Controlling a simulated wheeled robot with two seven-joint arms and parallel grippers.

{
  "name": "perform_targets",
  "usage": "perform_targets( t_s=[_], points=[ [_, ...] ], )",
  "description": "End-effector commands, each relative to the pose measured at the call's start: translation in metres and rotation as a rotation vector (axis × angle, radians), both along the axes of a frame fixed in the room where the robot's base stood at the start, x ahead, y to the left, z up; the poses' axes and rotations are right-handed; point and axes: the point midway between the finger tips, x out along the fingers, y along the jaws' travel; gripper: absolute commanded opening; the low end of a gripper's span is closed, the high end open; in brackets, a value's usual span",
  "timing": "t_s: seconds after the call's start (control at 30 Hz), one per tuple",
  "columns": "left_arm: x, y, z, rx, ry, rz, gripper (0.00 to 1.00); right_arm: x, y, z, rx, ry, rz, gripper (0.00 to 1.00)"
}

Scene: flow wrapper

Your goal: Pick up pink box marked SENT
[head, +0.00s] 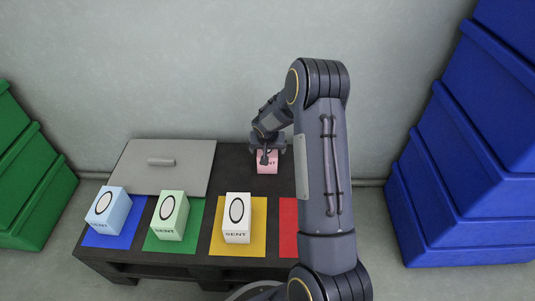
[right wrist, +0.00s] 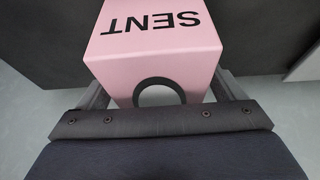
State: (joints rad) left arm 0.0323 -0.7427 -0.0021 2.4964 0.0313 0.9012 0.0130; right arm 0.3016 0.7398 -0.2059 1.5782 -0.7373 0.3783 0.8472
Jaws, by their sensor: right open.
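The pink box (head: 267,168) marked SENT stands at the back of the dark table, right of the grey plate. In the right wrist view the pink box (right wrist: 155,45) fills the upper middle, with its SENT face and part of a black ring showing. My right gripper (head: 267,154) is over the box from above. In the right wrist view its fingers (right wrist: 158,92) are open, one on each side of the box; I cannot tell whether they touch it. My left gripper is not in view.
A blue box (head: 108,207), a green box (head: 170,214) and a white box (head: 237,217) stand on coloured mats along the table's front. A red mat (head: 288,226) is partly hidden by my arm. A grey plate (head: 190,182) lies behind. Green crates (head: 30,180) and blue crates (head: 470,180) flank the table.

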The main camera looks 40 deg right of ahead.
Motion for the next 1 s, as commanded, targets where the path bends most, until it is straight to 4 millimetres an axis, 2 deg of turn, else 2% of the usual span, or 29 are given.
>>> perform_targets(
  t_s=[0.07, 0.4, 0.47, 0.83, 1.0],
  points=[
    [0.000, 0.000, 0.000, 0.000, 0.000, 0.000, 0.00, 0.000, 0.000, 0.000, 0.000, 0.000, 0.000, 0.89],
    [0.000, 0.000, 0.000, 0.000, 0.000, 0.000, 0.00, 0.000, 0.000, 0.000, 0.000, 0.000, 0.000, 0.45],
    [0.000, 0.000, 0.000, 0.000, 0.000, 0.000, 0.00, 0.000, 0.000, 0.000, -0.001, -0.001, 0.000, 0.39],
    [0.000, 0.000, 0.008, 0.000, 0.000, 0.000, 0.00, 0.000, 0.000, 0.006, 0.000, 0.000, 0.001, 0.38],
    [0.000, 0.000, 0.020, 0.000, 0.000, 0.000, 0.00, 0.001, 0.000, 0.028, -0.001, -0.003, -0.001, 0.38]
  ],
)
